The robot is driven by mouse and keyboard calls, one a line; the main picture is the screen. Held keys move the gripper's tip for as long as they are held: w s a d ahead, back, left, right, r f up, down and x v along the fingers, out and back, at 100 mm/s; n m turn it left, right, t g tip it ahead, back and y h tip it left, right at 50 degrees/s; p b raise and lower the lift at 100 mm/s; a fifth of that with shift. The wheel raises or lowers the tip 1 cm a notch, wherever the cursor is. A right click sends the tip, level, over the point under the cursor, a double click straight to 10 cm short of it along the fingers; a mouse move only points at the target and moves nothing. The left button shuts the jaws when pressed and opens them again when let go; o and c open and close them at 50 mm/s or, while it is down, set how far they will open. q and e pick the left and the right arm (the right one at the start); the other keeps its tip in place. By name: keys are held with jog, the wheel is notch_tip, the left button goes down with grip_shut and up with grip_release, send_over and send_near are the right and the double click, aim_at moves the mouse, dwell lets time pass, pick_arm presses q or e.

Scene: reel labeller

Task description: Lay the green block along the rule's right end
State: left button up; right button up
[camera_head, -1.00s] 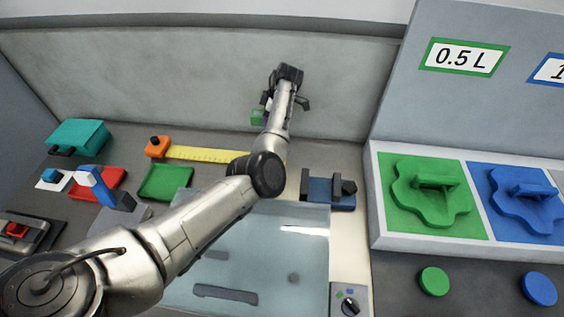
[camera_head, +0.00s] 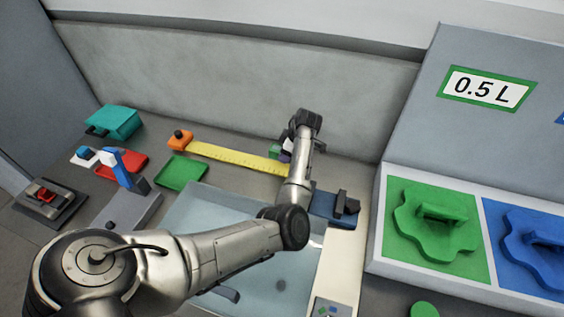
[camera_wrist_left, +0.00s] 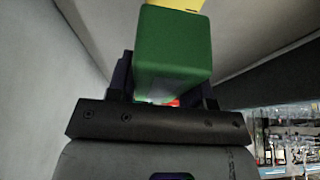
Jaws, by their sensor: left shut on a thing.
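The yellow rule (camera_head: 235,157) lies on the counter near the back wall, with an orange stop block (camera_head: 180,140) at its left end. My left gripper (camera_head: 287,151) is at the rule's right end, partly hidden by its own arm. It is shut on the green block (camera_head: 275,151), of which only a small part shows in the head view. In the left wrist view the green block (camera_wrist_left: 174,52) sits between the dark fingers, with a yellow edge (camera_wrist_left: 180,4) beyond it. Whether the block touches the rule or counter I cannot tell. My right gripper is out of view.
A green tray (camera_head: 182,173), a red tray (camera_head: 128,163) and a teal box (camera_head: 113,121) stand to the left. A blue fixture (camera_head: 332,206) is right of my arm. A translucent panel (camera_head: 195,207) lies in front, partly under my arm. The back wall is close behind.

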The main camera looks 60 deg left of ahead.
aim_at(282, 169)
pick_arm(q)
jog(key=shift+s+a+f, duration=0.25)
jog(key=shift+s+f, duration=0.25)
jog(key=shift+s, duration=0.3)
jog(key=shift+f, duration=0.45)
jog(key=shift+f+b, duration=0.3)
jog(key=shift+f, duration=1.3)
jog(key=shift+f, duration=0.15)
jog(key=o, duration=1)
